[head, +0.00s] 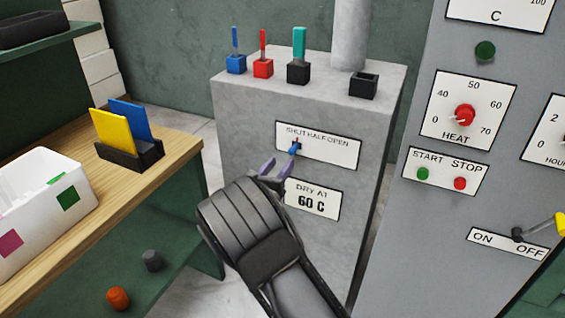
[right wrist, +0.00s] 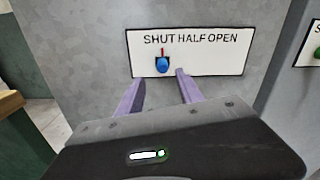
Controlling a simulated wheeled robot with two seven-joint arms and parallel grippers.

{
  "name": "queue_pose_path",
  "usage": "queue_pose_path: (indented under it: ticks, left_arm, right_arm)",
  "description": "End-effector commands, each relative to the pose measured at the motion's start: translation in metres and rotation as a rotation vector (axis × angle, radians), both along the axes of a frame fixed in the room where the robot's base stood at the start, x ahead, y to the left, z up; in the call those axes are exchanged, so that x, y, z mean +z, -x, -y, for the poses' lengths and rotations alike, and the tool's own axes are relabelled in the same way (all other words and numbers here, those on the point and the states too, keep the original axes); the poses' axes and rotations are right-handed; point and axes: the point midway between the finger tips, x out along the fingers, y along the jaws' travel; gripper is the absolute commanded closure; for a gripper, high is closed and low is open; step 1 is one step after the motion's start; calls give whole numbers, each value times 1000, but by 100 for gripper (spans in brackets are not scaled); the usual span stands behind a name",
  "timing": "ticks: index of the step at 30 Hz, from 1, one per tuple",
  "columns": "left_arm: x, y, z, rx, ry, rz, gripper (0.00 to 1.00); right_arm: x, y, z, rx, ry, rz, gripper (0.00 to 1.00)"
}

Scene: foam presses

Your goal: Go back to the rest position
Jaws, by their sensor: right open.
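My right gripper (head: 275,170) is in front of the grey concrete block, just below the blue lever (head: 295,149) on the SHUT HALF OPEN plate (head: 335,150). In the right wrist view the two purple fingers (right wrist: 158,92) are apart with nothing between them. The blue knob (right wrist: 163,65) shows just beyond the fingertips, at the SHUT end of the plate (right wrist: 215,55). I cannot tell whether a finger touches it. My left gripper is in neither view.
A grey control panel (head: 410,215) with a red HEAT dial (head: 465,115) stands to the right. A wooden bench (head: 180,150) at left holds a white box (head: 75,210) and a card holder (head: 130,157). Colored handles stand in blocks on the concrete block (head: 230,100).

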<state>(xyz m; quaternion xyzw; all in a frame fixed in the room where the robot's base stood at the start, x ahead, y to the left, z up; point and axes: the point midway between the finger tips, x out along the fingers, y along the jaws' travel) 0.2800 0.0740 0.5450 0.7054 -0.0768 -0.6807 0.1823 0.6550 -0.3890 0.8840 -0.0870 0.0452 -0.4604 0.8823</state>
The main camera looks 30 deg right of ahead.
Motion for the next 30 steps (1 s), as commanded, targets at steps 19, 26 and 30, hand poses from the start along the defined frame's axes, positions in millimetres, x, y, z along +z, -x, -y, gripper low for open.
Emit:
queue_pose_path:
  ticks: [19, 26, 30]
  left_arm:
    - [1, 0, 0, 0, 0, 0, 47]
    - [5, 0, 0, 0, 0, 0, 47]
    - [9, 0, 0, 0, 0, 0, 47]
  right_arm:
    - [-29, 14, 7, -38, -84, -27, 57]
    - [-140, 84, 13, -218, -426, -113, 57]
    - [-224, 157, -11, -415, -736, -148, 57]
